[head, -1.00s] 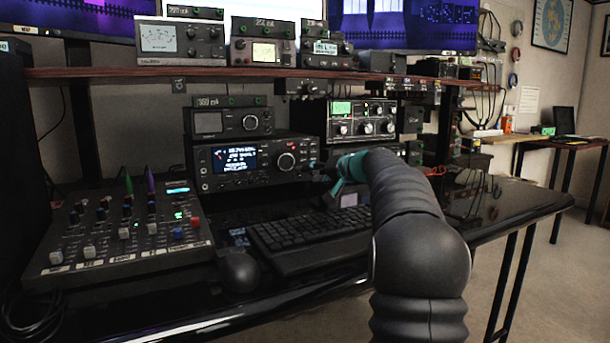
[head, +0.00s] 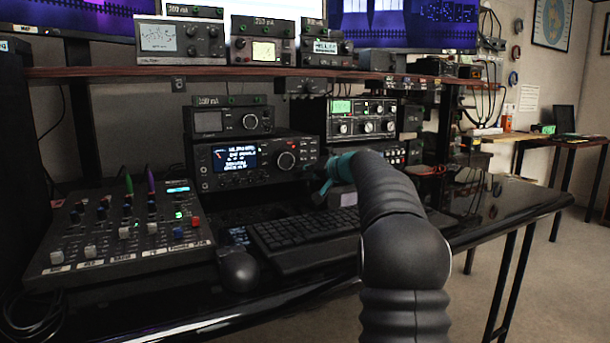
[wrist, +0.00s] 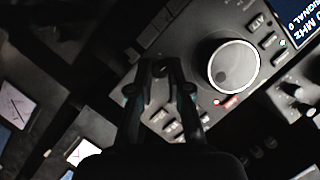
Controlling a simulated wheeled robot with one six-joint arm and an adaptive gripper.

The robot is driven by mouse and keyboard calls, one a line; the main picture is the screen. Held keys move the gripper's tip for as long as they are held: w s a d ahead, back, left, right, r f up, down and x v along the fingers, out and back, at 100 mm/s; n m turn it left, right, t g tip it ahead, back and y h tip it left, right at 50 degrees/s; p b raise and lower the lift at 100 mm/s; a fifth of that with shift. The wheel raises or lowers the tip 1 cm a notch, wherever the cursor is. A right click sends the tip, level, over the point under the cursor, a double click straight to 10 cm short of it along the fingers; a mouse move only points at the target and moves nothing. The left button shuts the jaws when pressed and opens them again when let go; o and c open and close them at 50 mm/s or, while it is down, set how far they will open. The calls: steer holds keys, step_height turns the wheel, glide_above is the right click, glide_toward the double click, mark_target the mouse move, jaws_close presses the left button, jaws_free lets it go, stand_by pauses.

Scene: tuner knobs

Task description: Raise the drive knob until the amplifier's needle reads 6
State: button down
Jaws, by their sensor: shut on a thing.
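The radio (head: 250,165) with a lit blue display and a large silver-ringed dial (head: 286,160) stands on the desk under the shelf. The dial shows large in the wrist view (wrist: 234,66). My gripper (head: 320,190) is at the radio's lower right. In the wrist view its fingers (wrist: 159,70) are closed together beside the dial, on a small dark knob that they mostly hide. I cannot read a label on it. A unit with a green-lit meter and several knobs (head: 343,129) stands right of the radio. Its needle is too small to read.
A mixer (head: 120,235) with coloured knobs, a mouse (head: 239,271) and a keyboard (head: 300,240) lie in front of the radio. The shelf (head: 240,72) above carries several meter units. The desk's right side is mostly clear.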

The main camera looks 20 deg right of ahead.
steer(key=shift+d+f+m+t+y+b, duration=0.15)
steer(key=shift+m+y+b, duration=0.1)
steer(key=shift+m+b, duration=0.25)
steer(key=shift+a+f+m+t+y+b, duration=0.15)
steer(key=shift+m+y+b, duration=0.1)
steer(key=shift+m+b, duration=0.2)
steer(key=shift+d+r+m+y, duration=0.1)
steer(key=shift+m+y, duration=0.3)
steer(key=shift+m, duration=0.55)
steer(key=c, duration=1.1)
jaws_free()
steer(key=v, duration=1.2)
steer(key=shift+s+f, duration=0.1)
steer(key=shift+f, duration=0.1)
